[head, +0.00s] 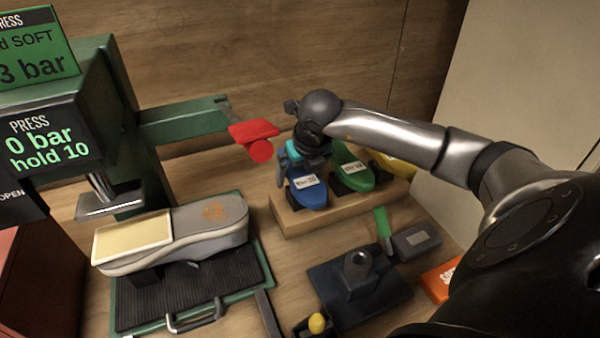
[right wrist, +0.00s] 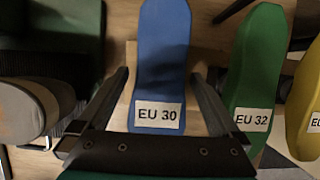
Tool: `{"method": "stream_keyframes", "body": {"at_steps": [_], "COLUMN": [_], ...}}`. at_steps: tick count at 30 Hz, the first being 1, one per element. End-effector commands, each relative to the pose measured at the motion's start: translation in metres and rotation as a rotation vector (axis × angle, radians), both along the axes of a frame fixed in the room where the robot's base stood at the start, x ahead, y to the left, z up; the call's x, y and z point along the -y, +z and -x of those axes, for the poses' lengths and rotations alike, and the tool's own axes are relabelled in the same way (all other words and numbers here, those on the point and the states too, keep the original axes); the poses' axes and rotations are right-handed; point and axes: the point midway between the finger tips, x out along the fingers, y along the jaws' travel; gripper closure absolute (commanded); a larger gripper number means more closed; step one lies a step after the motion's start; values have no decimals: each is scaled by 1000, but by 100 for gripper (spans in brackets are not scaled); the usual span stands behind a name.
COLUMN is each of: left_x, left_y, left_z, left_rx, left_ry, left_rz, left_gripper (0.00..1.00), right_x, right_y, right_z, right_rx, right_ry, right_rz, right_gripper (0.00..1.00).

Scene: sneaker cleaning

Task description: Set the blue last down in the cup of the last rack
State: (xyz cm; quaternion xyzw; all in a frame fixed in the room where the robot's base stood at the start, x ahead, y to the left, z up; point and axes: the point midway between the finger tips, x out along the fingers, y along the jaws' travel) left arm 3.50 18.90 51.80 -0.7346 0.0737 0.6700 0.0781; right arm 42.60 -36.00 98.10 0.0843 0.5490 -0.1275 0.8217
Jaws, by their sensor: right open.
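The blue last (head: 309,194), labelled EU 30, sits at the left end of the wooden last rack (head: 300,224). It also shows in the right wrist view (right wrist: 163,60), lying between my two fingers. My right gripper (right wrist: 160,78) is open, with one finger on each side of the blue last and a gap visible there. In the head view the right gripper (head: 305,160) is over the upper end of the last. The rack's cup under the last is hidden. My left gripper is in neither view.
A green last (head: 356,177), labelled EU 32, and a yellow last (head: 398,168) stand just right of the blue one. A green press with a red handle (head: 254,133) and a grey shoe (head: 205,232) are at left. A dark blue stand (head: 358,285) is in front.

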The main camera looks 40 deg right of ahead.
Motion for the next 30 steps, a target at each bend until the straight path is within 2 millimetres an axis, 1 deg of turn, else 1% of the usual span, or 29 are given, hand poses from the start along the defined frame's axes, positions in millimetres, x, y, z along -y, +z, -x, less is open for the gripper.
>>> {"method": "stream_keyframes", "body": {"at_steps": [2, 5, 8, 15, 21, 25, 30], "left_x": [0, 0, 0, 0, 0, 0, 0], "left_y": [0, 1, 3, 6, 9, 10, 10], "left_z": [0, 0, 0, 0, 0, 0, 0], "left_rx": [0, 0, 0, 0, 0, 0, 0], "left_ry": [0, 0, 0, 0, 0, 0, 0], "left_rz": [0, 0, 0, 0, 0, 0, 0], "left_gripper": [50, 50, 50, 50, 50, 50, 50], "right_x": [0, -1, -2, -9, -14, -16, -18], "right_y": [1, 9, 24, 78, 117, 133, 141], "right_z": [1, 3, 9, 30, 45, 51, 55], "right_rx": [-1, 0, 2, 6, 6, 5, 2], "right_ry": [0, 0, 2, 2, 0, 0, 0], "right_rz": [0, 0, 3, 4, 2, 1, 1], "right_gripper": [0, 0, 0, 0, 0, 0, 0]}}
